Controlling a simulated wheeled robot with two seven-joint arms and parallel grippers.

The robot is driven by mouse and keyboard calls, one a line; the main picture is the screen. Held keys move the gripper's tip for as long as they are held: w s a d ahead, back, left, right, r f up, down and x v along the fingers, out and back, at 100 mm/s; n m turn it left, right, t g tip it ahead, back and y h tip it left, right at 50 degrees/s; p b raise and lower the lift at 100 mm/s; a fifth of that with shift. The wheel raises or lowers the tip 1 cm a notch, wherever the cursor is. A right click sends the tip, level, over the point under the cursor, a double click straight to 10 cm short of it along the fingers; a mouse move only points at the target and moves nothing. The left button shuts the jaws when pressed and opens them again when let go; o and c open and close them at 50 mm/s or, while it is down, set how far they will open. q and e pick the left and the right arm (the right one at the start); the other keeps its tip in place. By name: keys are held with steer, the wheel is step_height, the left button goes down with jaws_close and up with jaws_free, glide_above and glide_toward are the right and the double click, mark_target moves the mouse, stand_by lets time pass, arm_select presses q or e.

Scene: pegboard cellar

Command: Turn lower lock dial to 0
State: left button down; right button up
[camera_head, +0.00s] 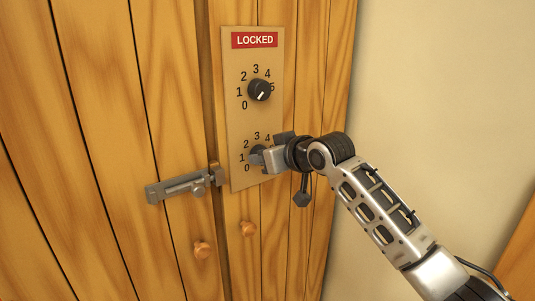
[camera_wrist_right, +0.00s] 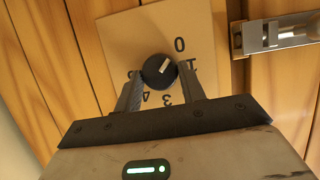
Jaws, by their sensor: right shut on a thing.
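The lower lock dial is a round black knob with a white mark, seen in the right wrist view (camera_wrist_right: 158,72) between the two fingers of my right gripper (camera_wrist_right: 160,84). The white mark points up and right, roughly between the printed 0 and 1. In the head view, my right gripper (camera_head: 263,157) reaches in from the right and is shut on this dial, mostly hiding it. The tan plate (camera_head: 234,117) carries both dials and a red LOCKED sign (camera_head: 254,40). My left gripper is out of view.
A metal slide bolt (camera_head: 180,187) sits left of the plate, across the gap between the wooden doors. A plain pale wall (camera_head: 440,80) is at the right.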

steer(key=o, duration=1)
steer(key=shift+c, duration=0.2)
steer(key=b+v, duration=0.2)
steer(key=v, duration=1.4)
